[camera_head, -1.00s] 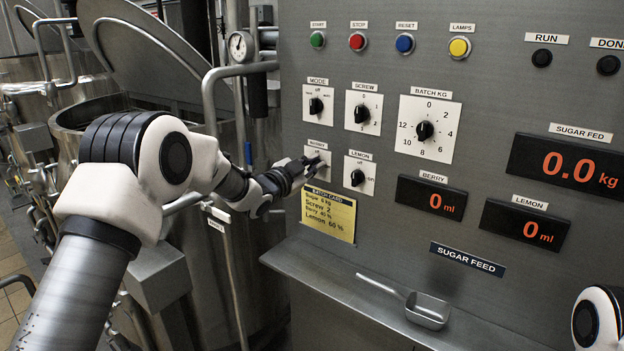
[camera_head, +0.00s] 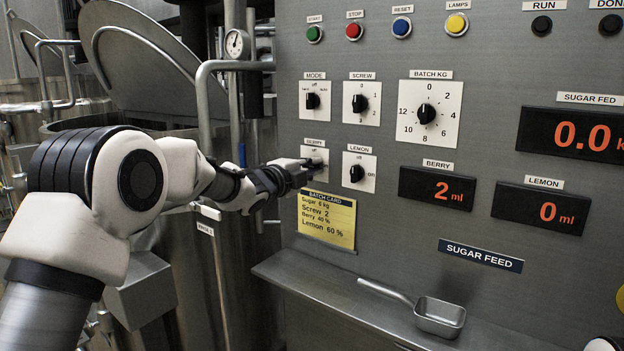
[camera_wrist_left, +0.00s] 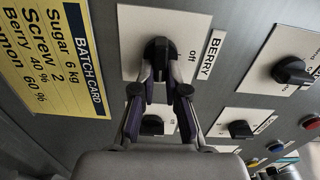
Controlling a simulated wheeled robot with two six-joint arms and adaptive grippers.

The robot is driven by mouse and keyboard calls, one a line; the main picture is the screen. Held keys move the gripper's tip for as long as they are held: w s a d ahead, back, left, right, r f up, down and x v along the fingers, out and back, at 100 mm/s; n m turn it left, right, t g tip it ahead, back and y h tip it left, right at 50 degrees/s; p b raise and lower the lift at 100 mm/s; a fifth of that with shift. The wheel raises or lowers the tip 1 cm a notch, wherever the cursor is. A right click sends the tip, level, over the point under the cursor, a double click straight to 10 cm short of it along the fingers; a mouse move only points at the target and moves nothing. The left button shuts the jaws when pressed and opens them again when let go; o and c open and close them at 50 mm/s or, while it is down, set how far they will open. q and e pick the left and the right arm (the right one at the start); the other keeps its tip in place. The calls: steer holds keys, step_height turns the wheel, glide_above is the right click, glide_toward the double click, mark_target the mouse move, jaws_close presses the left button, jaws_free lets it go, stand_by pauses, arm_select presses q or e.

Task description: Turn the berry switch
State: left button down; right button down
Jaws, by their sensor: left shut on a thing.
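The berry switch (camera_wrist_left: 158,50) is a black knob on a white plate marked "BERRY" and "off" in the left wrist view. My left gripper (camera_wrist_left: 160,76) is shut on this knob, one finger on each side. In the head view my left gripper (camera_head: 300,172) reaches the berry plate (camera_head: 317,153) from the left and hides its knob. The berry display (camera_head: 437,188) reads 2 ml. The yellow batch card (camera_head: 326,219) below says Berry 40 %. My right gripper is out of view.
The lemon switch (camera_head: 357,173) is close to the right of the berry plate. The mode switch (camera_head: 313,101) and screw switch (camera_head: 360,103) are above. A metal scoop (camera_head: 439,317) lies on the ledge (camera_head: 330,292) below. A pipe with a gauge (camera_head: 236,44) stands left of the panel.

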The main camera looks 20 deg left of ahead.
arm_select(q)
steer(key=shift+f+m+b, duration=0.15)
steer(key=shift+m+b, duration=0.2)
steer(key=shift+m, duration=0.05)
steer(key=c, duration=1.2)
jaws_free()
steer(key=v, duration=1.2)
steer(key=shift+w, duration=0.1)
